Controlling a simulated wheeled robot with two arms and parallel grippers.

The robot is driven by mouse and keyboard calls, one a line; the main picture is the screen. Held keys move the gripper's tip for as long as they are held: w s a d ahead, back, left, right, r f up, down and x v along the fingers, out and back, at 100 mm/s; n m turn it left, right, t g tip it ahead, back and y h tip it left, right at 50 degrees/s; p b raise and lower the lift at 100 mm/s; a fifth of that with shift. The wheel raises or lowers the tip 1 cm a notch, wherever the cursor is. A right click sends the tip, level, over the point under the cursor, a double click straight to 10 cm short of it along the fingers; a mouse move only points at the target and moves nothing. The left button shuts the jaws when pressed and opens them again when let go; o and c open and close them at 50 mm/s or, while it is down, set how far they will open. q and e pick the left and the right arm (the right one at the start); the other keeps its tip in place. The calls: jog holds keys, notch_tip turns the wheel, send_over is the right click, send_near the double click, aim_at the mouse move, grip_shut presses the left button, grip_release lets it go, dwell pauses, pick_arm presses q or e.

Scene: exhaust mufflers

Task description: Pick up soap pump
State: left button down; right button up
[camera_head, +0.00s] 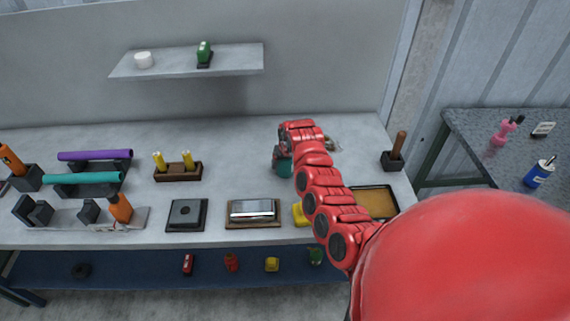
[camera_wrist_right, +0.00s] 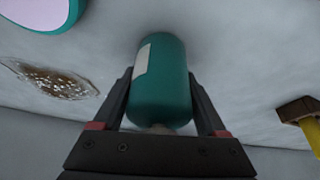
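The soap pump (camera_head: 283,166) is a teal bottle on the workbench, partly hidden behind my right arm in the head view. In the right wrist view the teal bottle (camera_wrist_right: 160,85) with a pale label sits between the two dark fingers of my right gripper (camera_wrist_right: 160,90). The finger ends press against both sides of the bottle, with no gap visible there. The pump top is mostly hidden behind the gripper body. My left gripper is in neither view.
The workbench (camera_head: 225,135) also holds a wooden rack (camera_head: 178,172) with yellow pieces, a metal-topped block (camera_head: 253,212), a black square plate (camera_head: 187,214) and a tan tray (camera_head: 375,202). A shelf (camera_head: 190,64) hangs above. A side table (camera_head: 500,165) stands right.

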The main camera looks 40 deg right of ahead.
grip_shut()
jog(key=shift+w+r, duration=0.1)
jog(key=shift+r, duration=0.05)
